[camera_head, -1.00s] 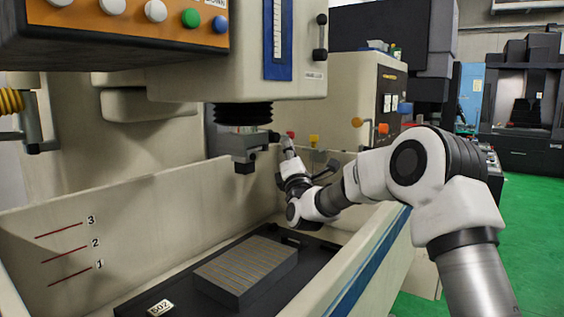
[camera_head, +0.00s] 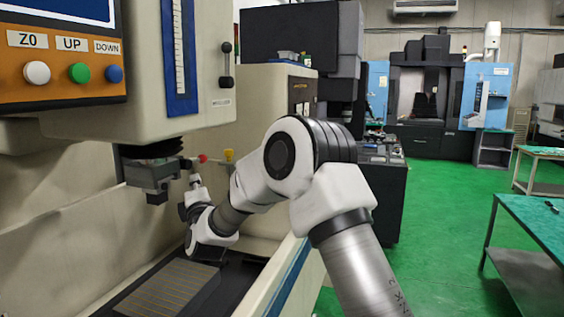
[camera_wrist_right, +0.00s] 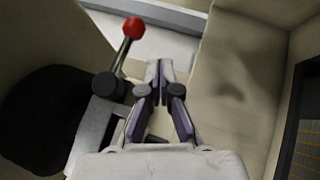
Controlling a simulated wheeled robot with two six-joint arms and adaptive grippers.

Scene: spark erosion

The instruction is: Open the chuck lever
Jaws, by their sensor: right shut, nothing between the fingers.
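The chuck lever (camera_wrist_right: 119,62) is a thin dark rod with a red ball knob (camera_wrist_right: 133,28) in the right wrist view. It comes out of the grey chuck (camera_wrist_right: 91,137) under the machine head. In the head view the red knob (camera_head: 203,158) shows small, beside the chuck (camera_head: 152,176). My right gripper (camera_wrist_right: 159,68) is shut and empty. Its fingertips are to the right of the lever rod in the wrist view and look apart from it. In the head view the gripper (camera_head: 194,168) is just below the knob. My left gripper is out of view.
The machine tank wall (camera_head: 60,225) runs along the left, with a slotted block (camera_head: 165,290) inside. A control panel (camera_head: 60,60) with buttons hangs at upper left. A yellow knob (camera_head: 228,155) is right of the lever. Green floor is open at right, with a workbench (camera_head: 535,225).

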